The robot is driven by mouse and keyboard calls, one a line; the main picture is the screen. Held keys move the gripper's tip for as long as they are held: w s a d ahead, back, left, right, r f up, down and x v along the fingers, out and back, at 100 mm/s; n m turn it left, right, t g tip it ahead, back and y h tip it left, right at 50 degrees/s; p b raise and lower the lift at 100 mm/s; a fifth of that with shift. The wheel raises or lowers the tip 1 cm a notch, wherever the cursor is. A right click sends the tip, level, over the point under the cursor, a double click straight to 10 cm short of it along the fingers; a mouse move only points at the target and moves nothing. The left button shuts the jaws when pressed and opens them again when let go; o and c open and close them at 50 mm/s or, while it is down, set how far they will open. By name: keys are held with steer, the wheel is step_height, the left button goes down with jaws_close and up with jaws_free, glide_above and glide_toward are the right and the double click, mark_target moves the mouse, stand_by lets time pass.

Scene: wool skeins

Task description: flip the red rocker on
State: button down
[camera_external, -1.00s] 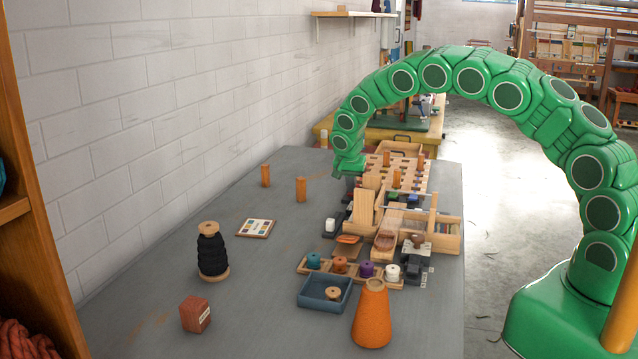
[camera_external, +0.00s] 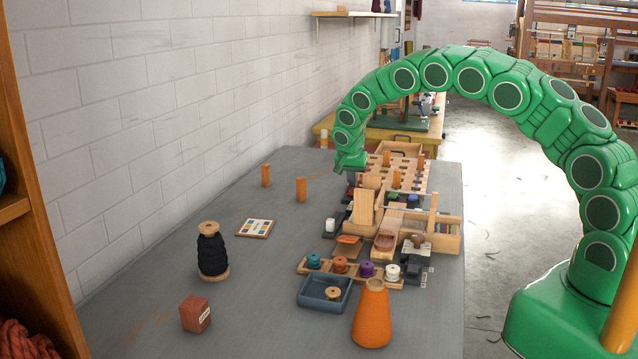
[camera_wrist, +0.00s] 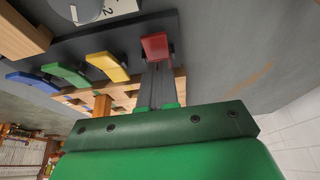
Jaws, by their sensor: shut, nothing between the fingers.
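The red rocker (camera_wrist: 155,46) shows in the wrist view, at the end of a dark strip beside a yellow rocker (camera_wrist: 108,67), a green rocker (camera_wrist: 66,74) and a blue rocker (camera_wrist: 27,79). My gripper (camera_wrist: 157,72) is shut and empty, its fingertips close beneath the red rocker in the picture. I cannot tell whether they touch it. In the external view my gripper (camera_external: 349,168) hangs over the back of the grey table, left of the pegboard.
The pegboard (camera_external: 412,163) with orange pegs stands right of my gripper. Upright wooden parts (camera_external: 364,206) and a wooden box (camera_external: 447,238) stand nearer the camera. Two orange pegs (camera_external: 300,189) stand to the left.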

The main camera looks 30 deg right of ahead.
mark_target(352, 192)
step_height(352, 192, up, 4)
steer(key=shift+r, duration=0.1)
steer(key=v, duration=0.9)
steer(key=shift+s+a, duration=0.45)
steer(key=s+d+r+n+g, duration=0.1)
steer(key=s+d+r+n, duration=0.1)
steer(key=s+d+r, duration=0.65)
steer(key=s+d+r+n+g, duration=0.1)
steer(key=s+d+r, duration=0.4)
steer(key=s+d, duration=0.65)
steer(key=s+a+f+n+g+y, duration=0.1)
steer(key=s+n, duration=0.2)
steer(key=s, duration=1.5)
steer(key=s+a+f+n+g+y, duration=0.1)
steer(key=s+a+n+y, duration=0.1)
steer(key=s, duration=1.7)
steer(key=shift+n+g, duration=0.4)
steer(key=shift+n, duration=0.1)
